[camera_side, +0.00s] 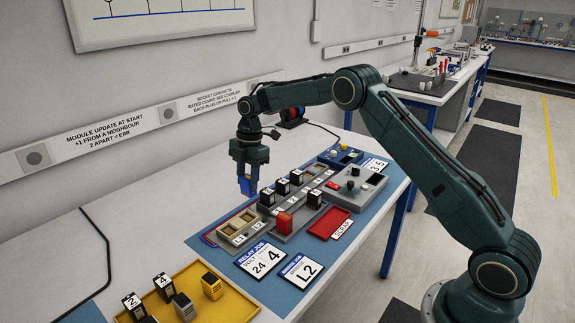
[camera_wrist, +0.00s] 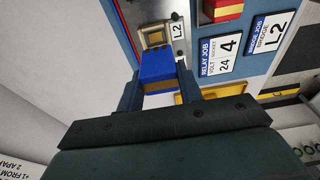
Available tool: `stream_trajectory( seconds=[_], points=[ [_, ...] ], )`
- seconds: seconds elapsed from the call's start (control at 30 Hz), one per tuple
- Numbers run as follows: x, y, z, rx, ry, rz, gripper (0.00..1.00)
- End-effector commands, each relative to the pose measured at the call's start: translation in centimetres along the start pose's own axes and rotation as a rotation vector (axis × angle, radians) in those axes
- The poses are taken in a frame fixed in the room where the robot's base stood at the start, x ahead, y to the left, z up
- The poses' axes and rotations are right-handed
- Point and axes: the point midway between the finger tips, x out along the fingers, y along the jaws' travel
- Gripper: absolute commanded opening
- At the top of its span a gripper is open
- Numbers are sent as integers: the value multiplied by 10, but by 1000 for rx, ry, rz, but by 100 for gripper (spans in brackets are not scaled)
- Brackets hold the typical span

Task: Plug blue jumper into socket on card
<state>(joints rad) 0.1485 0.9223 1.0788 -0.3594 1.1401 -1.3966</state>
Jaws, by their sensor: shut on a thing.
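My gripper (camera_side: 247,178) is shut on the blue jumper (camera_side: 246,188) and holds it in the air above the left end of the grey socket rail. In the wrist view, the blue jumper (camera_wrist: 158,66) sits between the two fingers of my gripper (camera_wrist: 160,74), just short of the beige socket (camera_wrist: 156,37) labelled L2. The side view shows the beige L1 and L2 sockets (camera_side: 240,225) empty at the rail's left end. The bridge job card (camera_side: 301,271) reads L2; it also shows in the wrist view (camera_wrist: 267,32).
Several black numbered modules (camera_side: 297,177) stand along the rail to the right. A red block (camera_side: 284,223) is in front of them, beside the red scrap tray (camera_side: 330,224). The relay job card (camera_side: 265,260) lies in front. A yellow tray (camera_side: 236,302) holds several modules at lower left.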

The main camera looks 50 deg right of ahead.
Motion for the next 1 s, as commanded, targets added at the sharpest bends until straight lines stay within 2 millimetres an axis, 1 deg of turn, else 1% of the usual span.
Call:
stream_trajectory(
  seconds=[0.03,0.13,0.57,0.77,1.0],
  points=[
    [4,3,-4,0,0,1,16],
    [8,5,-7,4,0,1,16],
    [14,6,-7,4,1,2,16],
    [23,6,-6,4,1,0,16],
    [40,5,-3,3,1,-1,16]
  ],
)
